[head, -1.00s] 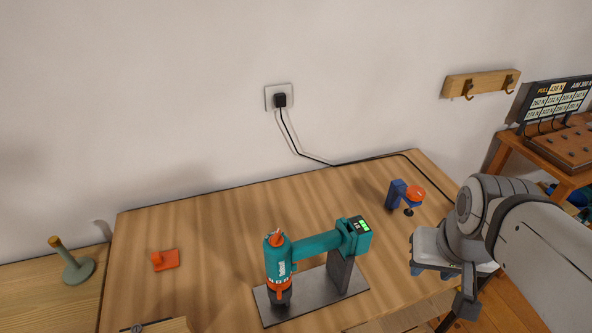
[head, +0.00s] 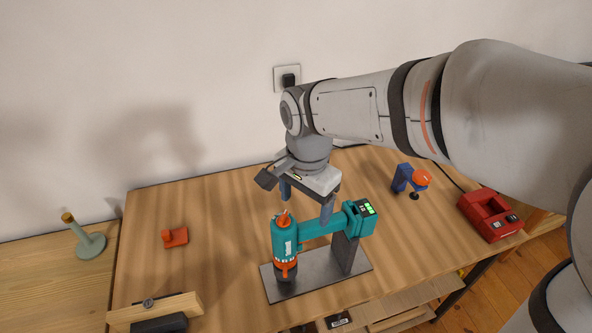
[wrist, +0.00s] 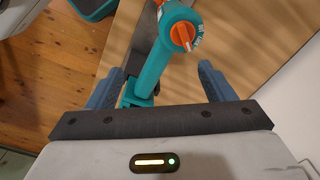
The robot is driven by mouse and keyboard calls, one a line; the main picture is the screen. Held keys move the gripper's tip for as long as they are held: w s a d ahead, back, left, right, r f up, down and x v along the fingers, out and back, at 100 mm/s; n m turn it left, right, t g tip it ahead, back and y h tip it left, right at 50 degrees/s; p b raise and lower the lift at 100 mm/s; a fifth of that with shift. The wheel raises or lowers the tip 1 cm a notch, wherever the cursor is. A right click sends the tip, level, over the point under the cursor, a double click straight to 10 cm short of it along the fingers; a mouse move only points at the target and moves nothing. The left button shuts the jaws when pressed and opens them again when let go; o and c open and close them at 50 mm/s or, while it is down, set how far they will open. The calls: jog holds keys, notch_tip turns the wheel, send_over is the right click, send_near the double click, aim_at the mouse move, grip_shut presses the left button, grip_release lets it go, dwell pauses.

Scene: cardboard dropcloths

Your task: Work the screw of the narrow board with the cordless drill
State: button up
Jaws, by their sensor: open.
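The teal and orange cordless drill (head: 285,240) rests nose down on a grey metal plate (head: 300,284). Its handle runs right to a battery end with green lights (head: 362,214). My gripper (head: 306,206) is open above and behind the handle, fingers pointing down. In the wrist view the drill (wrist: 152,72) lies between the open fingers of my gripper (wrist: 159,84), which do not appear shut on it. A pale wooden board (head: 122,318), perhaps the narrow board, is at the lower left, with a small round metal part (head: 148,302), perhaps the screw, at its back edge.
A small orange block (head: 175,238) lies on the table's left side. A green peg stand (head: 88,244) is farther left. A blue clamp with an orange knob (head: 410,179) and a red charger-like box (head: 489,214) are at right. The tabletop (head: 215,205) behind the drill is clear.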

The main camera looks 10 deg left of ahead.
aim_at(283, 227)
jog(key=a, duration=0.2)
jog(key=s+a, duration=0.1)
jog(key=shift+a+f+m, duration=0.25)
jog(key=shift+m, duration=0.05)
jog(key=shift+s+a+f, duration=0.1)
jog(key=shift+a+f, duration=0.1)
jog(key=shift+a, duration=0.1)
notch_tip(283, 227, down, 8)
jog(key=shift+r+p, duration=0.25)
jog(key=shift+p, duration=0.2)
grip_shut()
jog(key=c, duration=0.6)
grip_release()
jog(key=c, duration=0.6)
jog(key=shift+r, duration=0.15)
